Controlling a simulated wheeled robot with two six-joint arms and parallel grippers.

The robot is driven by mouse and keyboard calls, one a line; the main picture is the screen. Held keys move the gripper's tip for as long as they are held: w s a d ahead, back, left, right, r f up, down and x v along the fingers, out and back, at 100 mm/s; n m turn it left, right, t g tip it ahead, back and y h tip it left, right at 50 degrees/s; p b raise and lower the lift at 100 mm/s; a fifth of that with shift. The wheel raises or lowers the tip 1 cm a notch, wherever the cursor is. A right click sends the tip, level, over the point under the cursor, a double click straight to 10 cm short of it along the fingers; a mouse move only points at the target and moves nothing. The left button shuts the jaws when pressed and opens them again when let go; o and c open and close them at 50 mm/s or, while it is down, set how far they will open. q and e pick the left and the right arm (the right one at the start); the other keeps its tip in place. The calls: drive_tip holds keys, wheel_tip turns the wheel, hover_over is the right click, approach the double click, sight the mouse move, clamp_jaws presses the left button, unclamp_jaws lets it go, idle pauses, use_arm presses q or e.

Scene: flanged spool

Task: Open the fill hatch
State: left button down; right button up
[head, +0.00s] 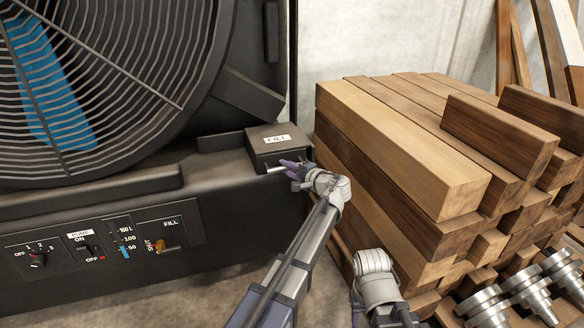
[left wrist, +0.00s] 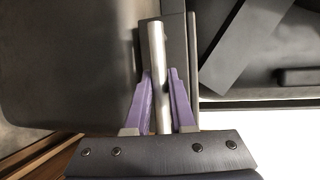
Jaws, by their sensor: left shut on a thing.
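The fill hatch (head: 264,139) is a dark box with a white FILL label, at the right end of the black cooler's ledge. Its lid looks flat and shut. A thin silver bar handle (head: 274,169) sticks out along its front edge. The fingers partly cover the handle in the head view. A right arm part shows at the bottom, but its gripper does not.
A big round fan grille (head: 90,80) fills the left. Below it is a control panel (head: 100,245) with knobs, a level gauge and a FILL valve (head: 162,246). Stacked timber beams (head: 400,140) stand close on the right. Metal fittings (head: 528,290) lie at lower right.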

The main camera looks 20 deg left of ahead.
use_arm(q)
drive_tip(key=s+a, duration=0.2)
drive_tip(key=a, duration=0.1)
drive_tip(key=s+a, duration=0.3)
drive_tip(key=a, duration=0.1)
drive_tip(key=s+a, duration=0.2)
drive_tip(key=a, duration=0.2)
drive_tip(key=shift+s, duration=0.3)
drive_tip(key=c, duration=0.8)
unclamp_jaws()
drive_tip(key=shift+o, duration=0.2)
drive_tip(key=p+v, duration=0.1)
drive_tip(key=v, duration=0.6)
drive_tip(key=shift+s+d, duration=0.15)
drive_tip(key=shift+d, duration=0.2)
drive_tip(key=shift+r, duration=0.1)
